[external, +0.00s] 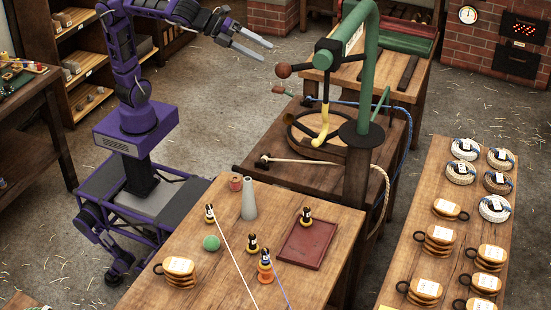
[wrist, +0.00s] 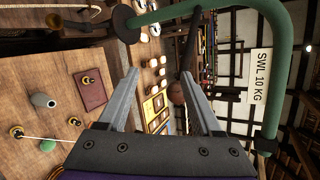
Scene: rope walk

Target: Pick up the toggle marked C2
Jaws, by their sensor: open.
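Several small dark toggles with pale labels and yellowish bases stand on the near wooden table: one at the left (external: 210,213), one near the middle (external: 252,243), one just below it with an orange base (external: 265,260), and one on the red tray (external: 306,216). Their markings are too small to read, so I cannot tell which is C2. In the wrist view, toggles show at the left, including the one on the tray (wrist: 87,80). My gripper (external: 268,53) is open and empty, high above the floor and well away from the toggles.
The table also holds a grey cone (external: 248,203), a green ball (external: 211,243), a red spool (external: 236,184) and the red tray (external: 305,252). A white cord (external: 233,257) crosses it. A green crane post (external: 370,75) stands behind; its arm is close to my gripper in the wrist view.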

